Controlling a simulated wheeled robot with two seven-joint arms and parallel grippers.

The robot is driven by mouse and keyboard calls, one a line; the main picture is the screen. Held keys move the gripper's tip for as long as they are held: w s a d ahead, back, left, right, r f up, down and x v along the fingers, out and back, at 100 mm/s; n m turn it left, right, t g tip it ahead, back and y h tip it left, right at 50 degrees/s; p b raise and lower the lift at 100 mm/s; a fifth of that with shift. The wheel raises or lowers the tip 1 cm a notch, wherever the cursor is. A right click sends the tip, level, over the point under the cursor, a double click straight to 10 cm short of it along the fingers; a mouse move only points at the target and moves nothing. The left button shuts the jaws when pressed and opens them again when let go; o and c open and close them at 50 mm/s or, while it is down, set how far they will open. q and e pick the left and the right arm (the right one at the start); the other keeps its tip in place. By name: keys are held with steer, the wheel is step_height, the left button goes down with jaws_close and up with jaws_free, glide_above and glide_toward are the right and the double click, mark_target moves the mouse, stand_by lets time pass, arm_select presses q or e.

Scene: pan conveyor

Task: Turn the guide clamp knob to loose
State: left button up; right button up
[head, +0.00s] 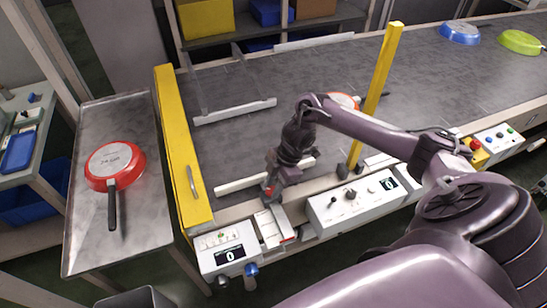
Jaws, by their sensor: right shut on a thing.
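My right gripper (270,192) reaches down to the near edge of the conveyor and is shut on the guide clamp knob, by the near guide rail. A small red part (268,191) shows at its fingertips; the rest of the knob is hidden, so I cannot tell its setting. The near guide rail (236,184) is a pale bar lying on the belt, partly behind the gripper. The far guide rail (235,111) lies farther back. My left gripper is not in view.
The grey conveyor belt (240,85) carries blue (460,32) and green (520,42) pans at the far right, and a red pan (343,100) behind my arm. Another red pan (116,164) rests on the left table.

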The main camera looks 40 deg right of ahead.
steer(key=shift+w+n, duration=0.2)
steer(key=shift+n, duration=0.3)
steer(key=shift+n+g+b, duration=0.3)
steer(key=shift+n+g, duration=0.3)
steer(key=shift+n, duration=0.3)
steer(key=shift+r+n, duration=0.15)
steer(key=shift+n, duration=0.65)
steer(key=shift+w+n+g+h+p, duration=0.1)
steer(key=shift+n+g+h+p, duration=0.2)
steer(key=shift+n+g+p, duration=0.7)
steer(key=shift+n+t, duration=0.3)
steer(key=o, duration=1)
steer(key=shift+c, duration=0.2)
steer(key=v, duration=0.7)
steer(key=shift+r+p, duration=0.2)
steer(key=shift+p, duration=0.25)
